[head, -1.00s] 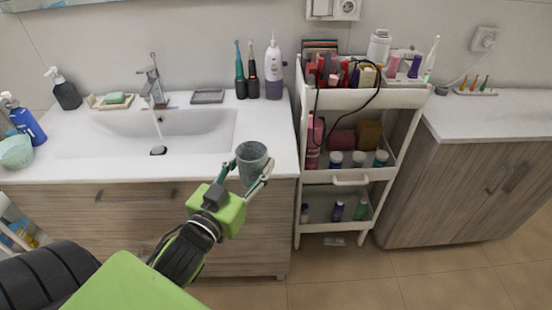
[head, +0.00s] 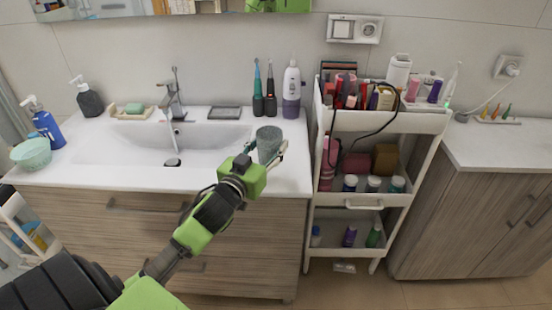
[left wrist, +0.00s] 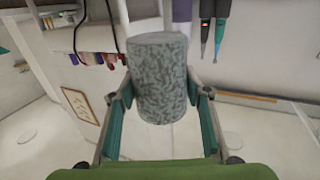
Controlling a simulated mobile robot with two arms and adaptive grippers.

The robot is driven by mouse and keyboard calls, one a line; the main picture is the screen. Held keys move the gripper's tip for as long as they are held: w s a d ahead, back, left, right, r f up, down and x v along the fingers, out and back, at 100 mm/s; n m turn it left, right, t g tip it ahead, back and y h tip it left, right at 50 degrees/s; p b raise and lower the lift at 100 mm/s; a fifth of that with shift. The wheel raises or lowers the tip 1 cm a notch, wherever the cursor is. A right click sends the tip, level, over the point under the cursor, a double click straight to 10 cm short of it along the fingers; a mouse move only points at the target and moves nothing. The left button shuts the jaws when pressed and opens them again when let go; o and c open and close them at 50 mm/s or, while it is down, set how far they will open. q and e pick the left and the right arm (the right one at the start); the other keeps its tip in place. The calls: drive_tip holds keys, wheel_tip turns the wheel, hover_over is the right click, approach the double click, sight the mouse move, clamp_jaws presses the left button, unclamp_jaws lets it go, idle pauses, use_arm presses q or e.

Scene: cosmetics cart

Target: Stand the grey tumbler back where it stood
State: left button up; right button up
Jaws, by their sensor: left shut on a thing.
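The grey speckled tumbler (head: 269,143) is held between the fingers of my left gripper (head: 264,154). It looks upright, at the right front part of the white countertop (head: 291,172). Whether its base touches the counter is hard to tell, as the gripper hides its lower part. In the left wrist view, the tumbler (left wrist: 160,75) fills the space between the two fingers of the gripper (left wrist: 160,112), one on each side. My right gripper is out of view.
Two electric toothbrushes (head: 264,98) and a white-purple oral irrigator (head: 291,92) stand behind the tumbler. A grey soap dish (head: 224,112) lies left of them. A loaded white cart (head: 392,122) stands close on the right.

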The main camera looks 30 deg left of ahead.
sight(275, 150)
use_arm(q)
drive_tip(key=w+f, duration=0.2)
drive_tip(key=shift+w+d+f, duration=0.1)
drive_tip(key=shift+d+f, duration=0.1)
drive_tip(key=shift+f, duration=0.1)
drive_tip(key=f, duration=0.3)
drive_tip(key=shift+w+f, duration=0.25)
drive_tip(key=shift+f, duration=0.05)
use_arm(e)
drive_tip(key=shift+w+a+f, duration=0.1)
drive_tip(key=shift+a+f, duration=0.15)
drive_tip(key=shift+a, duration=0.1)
use_arm(q)
drive_tip(key=shift+f+b, duration=0.1)
drive_tip(key=shift+b, duration=0.2)
drive_tip(key=o, duration=1.1)
